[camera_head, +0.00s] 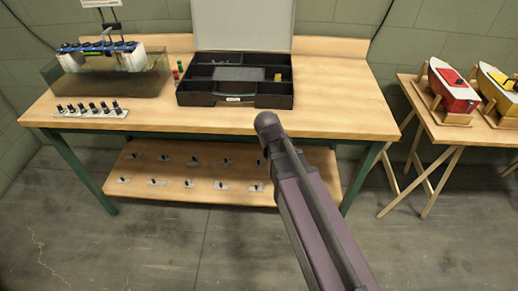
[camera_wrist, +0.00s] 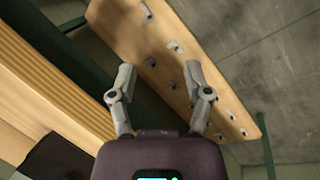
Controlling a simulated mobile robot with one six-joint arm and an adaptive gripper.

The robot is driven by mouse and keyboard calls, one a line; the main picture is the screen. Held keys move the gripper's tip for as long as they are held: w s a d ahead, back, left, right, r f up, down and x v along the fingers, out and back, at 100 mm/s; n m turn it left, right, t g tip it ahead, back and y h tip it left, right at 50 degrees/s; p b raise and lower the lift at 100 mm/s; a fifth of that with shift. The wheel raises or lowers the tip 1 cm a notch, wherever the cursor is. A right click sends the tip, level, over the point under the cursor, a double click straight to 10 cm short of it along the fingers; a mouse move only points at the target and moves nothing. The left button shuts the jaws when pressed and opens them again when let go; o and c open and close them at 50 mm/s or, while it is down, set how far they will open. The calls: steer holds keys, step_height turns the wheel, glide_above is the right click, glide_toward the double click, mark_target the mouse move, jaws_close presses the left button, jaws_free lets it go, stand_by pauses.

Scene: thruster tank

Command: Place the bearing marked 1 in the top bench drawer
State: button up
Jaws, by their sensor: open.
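My gripper (camera_wrist: 161,82) is in the wrist view, its two grey fingers spread apart with nothing between them. Beyond the fingers is the lower wooden shelf (camera_wrist: 180,22), which carries several small parts on pale plates. The same shelf (camera_head: 140,193) shows under the bench in the head view, with two rows of these parts. The markings are too small to read, so I cannot tell which, if any, is the bearing marked 1. No drawer can be made out on the bench (camera_head: 330,110). In the head view my arm crosses the bench's front edge and hides part of the shelf.
On the bench top stand an open black case (camera_head: 236,98) with compartments, a clear tank (camera_head: 110,82) and a row of small dark parts (camera_head: 92,110). A side table at the right holds a red boat (camera_head: 453,88) and a yellow boat (camera_head: 498,92). The floor in front is clear.

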steer(key=s+d+m+g+y, duration=0.1)
steer(key=s+d+m, duration=0.2)
steer(key=d+m, duration=0.1)
steer(key=s+d+f+m+g+y, duration=0.1)
steer(key=s+d+m+y, duration=0.1)
steer(key=d+m, duration=0.3)
steer(key=shift+s+d, duration=0.75)
steer(key=shift+d, duration=0.25)
steer(key=shift+c, duration=0.5)
steer(key=shift+a, duration=0.15)
